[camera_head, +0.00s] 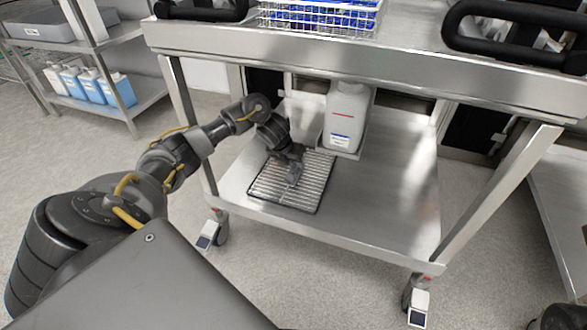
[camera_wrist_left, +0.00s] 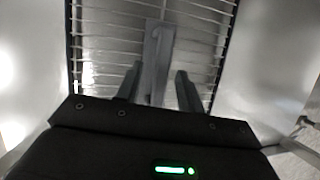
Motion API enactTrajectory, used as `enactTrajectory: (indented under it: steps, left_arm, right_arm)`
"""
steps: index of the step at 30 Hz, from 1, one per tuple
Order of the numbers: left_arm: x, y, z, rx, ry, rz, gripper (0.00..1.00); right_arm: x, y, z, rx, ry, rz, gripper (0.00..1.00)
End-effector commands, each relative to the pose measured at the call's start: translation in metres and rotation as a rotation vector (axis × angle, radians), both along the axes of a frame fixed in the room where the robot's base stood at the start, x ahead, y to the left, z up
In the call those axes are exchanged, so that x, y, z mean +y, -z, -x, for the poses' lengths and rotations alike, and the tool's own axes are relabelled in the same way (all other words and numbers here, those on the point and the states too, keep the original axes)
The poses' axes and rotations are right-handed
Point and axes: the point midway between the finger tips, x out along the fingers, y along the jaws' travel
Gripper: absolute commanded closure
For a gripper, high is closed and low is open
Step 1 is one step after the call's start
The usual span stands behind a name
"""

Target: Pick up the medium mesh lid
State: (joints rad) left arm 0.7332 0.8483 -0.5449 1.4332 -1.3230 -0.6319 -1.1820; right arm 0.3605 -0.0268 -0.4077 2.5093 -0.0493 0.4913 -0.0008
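The mesh lid (camera_head: 270,190) is a flat wire grid with a dark frame, lying on the lower shelf of the steel cart. It also fills the upper middle of the left wrist view (camera_wrist_left: 110,45). A grey upright tab or handle (camera_wrist_left: 157,62) stands out over its wires. My left gripper (camera_head: 294,172) is just above the lid, reaching in under the cart's top. In the left wrist view its two fingers (camera_wrist_left: 159,85) are apart, one on each side of the tab, with narrow gaps visible. Contact with the lid cannot be told. My right gripper is not in view.
A white jug (camera_head: 346,115) with a label stands on the lower shelf (camera_head: 375,215) behind the lid. The cart's top (camera_head: 350,55) hangs over the arm and holds a wire basket (camera_head: 320,15). Front legs flank the shelf; its right part is clear. Blue bottles (camera_head: 92,87) stand far left.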

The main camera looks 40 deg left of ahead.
Motion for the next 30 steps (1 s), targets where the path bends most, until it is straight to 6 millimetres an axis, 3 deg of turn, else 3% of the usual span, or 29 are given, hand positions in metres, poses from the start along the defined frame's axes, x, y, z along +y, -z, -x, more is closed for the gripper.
enactTrajectory:
  steps: [6, 15, 30]
  left_arm:
    - [0.0, -0.0005, -0.0001, 0.0, 0.0, 0.0, 0.62]
    - [0.0004, -0.0003, 0.0003, 0.0, 0.0, 0.0, 1.0]
    - [0.0005, -0.001, 0.0002, 0.0, -0.001, 0.0, 1.0]
  right_arm:
    - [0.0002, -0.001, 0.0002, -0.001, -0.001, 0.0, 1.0]
    - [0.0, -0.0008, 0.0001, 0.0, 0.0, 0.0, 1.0]
    - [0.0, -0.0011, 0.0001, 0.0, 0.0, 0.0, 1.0]
